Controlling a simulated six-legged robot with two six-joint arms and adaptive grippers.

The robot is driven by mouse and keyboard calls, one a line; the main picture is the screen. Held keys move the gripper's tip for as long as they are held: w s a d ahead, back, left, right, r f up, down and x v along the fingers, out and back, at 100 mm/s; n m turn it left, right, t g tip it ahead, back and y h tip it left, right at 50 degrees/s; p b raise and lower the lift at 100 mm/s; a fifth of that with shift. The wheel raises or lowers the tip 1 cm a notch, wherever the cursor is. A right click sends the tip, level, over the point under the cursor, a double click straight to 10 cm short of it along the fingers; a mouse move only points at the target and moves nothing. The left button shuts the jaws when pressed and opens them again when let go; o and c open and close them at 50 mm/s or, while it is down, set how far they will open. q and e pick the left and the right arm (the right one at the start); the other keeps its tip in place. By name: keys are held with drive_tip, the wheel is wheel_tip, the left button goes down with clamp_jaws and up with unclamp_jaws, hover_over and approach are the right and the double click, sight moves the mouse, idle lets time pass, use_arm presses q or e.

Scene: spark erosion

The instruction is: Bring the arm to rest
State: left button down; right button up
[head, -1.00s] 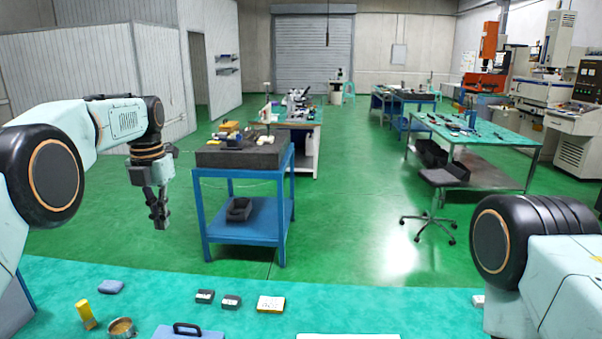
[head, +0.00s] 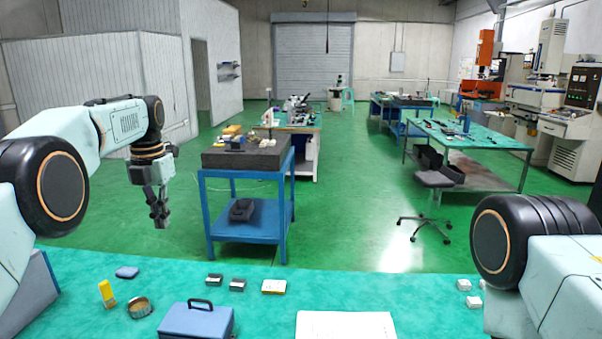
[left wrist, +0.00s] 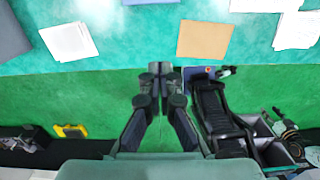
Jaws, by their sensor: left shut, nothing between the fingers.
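My left gripper (head: 160,215) hangs pointing down at the left of the head view, over the green floor beyond the far edge of the green-topped bench. It is shut and empty. In the left wrist view its fingers (left wrist: 160,78) are together with nothing between them. My right gripper is not seen; only part of my right arm (head: 540,245) shows at the right of the head view.
The green bench top (head: 370,290) holds a blue case (head: 197,320), a yellow item (head: 107,292), a round tin (head: 139,307), small boxes and white paper (head: 346,325). A blue cart (head: 248,225) stands right of the gripper. The left wrist view shows a black chair (left wrist: 215,110).

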use_arm(q)
wheel_tip(320, 180, down, 13)
drive_tip(key=d+m, duration=0.2)
drive_tip(key=m, duration=0.4)
drive_tip(key=s+d+f+m, duration=0.1)
drive_tip(key=s+f+m, duration=0.55)
drive_tip(key=f, duration=0.35)
drive_tip(key=s+d+f+m, duration=0.2)
drive_tip(key=s+f+m, duration=0.3)
drive_tip(key=s+f, duration=0.4)
drive_tip(key=s+d+f+m, duration=0.1)
drive_tip(key=s+f+m, duration=0.25)
drive_tip(key=s, duration=0.45)
drive_tip(key=s+f+m, duration=0.3)
drive_tip(key=s+m, duration=0.1)
drive_tip(key=s, duration=0.4)
drive_tip(key=s+d+r+m, duration=0.1)
drive_tip(key=s+r+m, duration=0.2)
drive_tip(key=s+m, duration=1)
drive_tip(key=s+f+n+b, duration=0.1)
drive_tip(key=f+b, duration=0.9)
drive_tip(key=b, duration=0.1)
drive_tip(key=s+f+n+b, duration=0.2)
drive_tip(key=f+b, duration=0.9)
drive_tip(key=shift+s+d+f+n, duration=0.2)
drive_tip(key=shift+s+f+n, duration=0.05)
drive_tip(key=shift+n, duration=0.05)
use_arm(e)
wheel_tip(320, 180, down, 23)
drive_tip(key=shift+r, duration=0.2)
